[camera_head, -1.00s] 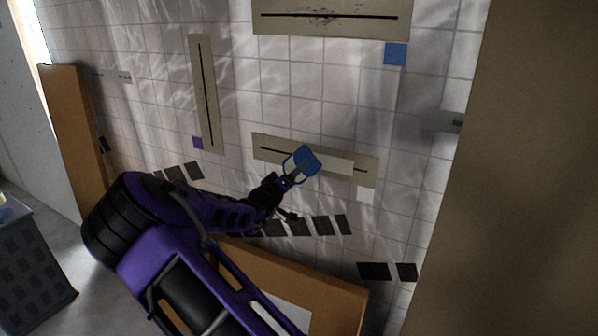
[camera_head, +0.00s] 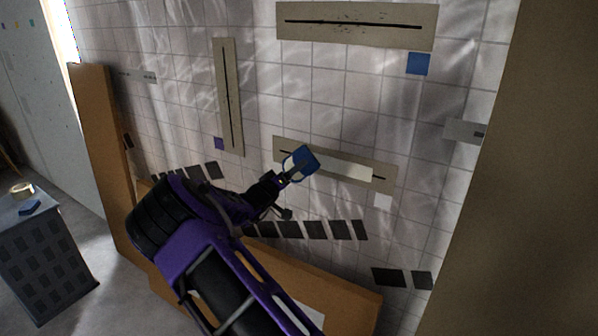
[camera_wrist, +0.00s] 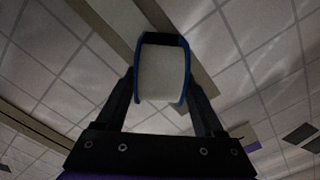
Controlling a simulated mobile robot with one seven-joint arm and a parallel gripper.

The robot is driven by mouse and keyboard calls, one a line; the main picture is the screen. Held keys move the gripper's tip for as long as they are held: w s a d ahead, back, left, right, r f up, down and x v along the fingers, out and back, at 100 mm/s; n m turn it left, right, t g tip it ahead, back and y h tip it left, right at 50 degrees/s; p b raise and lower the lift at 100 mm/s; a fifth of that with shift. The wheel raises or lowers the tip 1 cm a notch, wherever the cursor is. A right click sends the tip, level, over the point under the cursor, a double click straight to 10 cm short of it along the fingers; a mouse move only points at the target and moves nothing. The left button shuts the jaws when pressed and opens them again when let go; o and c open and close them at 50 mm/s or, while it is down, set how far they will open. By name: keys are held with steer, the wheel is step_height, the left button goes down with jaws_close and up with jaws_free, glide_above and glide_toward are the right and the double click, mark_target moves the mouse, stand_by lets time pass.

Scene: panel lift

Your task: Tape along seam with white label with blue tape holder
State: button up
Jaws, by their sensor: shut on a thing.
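The seam with the white label (camera_head: 383,201) is a dark horizontal line on a beige panel (camera_head: 390,178) low on the tiled wall. A white tape strip (camera_head: 345,169) covers much of it, with short dark bits showing at both ends. My gripper (camera_head: 284,181) is shut on the blue tape holder (camera_head: 307,159), which is at the panel, over the left part of the seam. I cannot tell whether it touches. In the wrist view the holder's blue rim (camera_wrist: 187,72) surrounds a white tape roll (camera_wrist: 162,75) between my fingers.
Above is another horizontal seam panel (camera_head: 355,38) with a blue label (camera_head: 417,64). A vertical seam panel (camera_head: 233,140) with a purple label (camera_head: 219,143) is at left. A brown board (camera_head: 345,300) leans below. A grey table (camera_head: 60,215) holds a tape roll (camera_head: 22,190).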

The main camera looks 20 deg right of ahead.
mark_target(303, 175)
steer(key=shift+w+a, duration=3.25)
steer(key=shift+w, duration=0.55)
steer(key=shift+s+d+r+p, duration=0.15)
steer(key=shift+s+d+p, duration=0.5)
steer(key=shift+s+d, duration=2.45)
steer(key=shift+s, duration=0.25)
steer(key=shift+s+d, duration=0.7)
steer(key=shift+s, duration=0.2)
steer(key=shift+s+d, duration=0.7)
steer(key=shift+s, duration=0.25)
steer(key=s+d+b, duration=0.3)
steer(key=s+d, duration=1.1)
steer(key=s, duration=0.2)
steer(key=shift+d, duration=0.15)
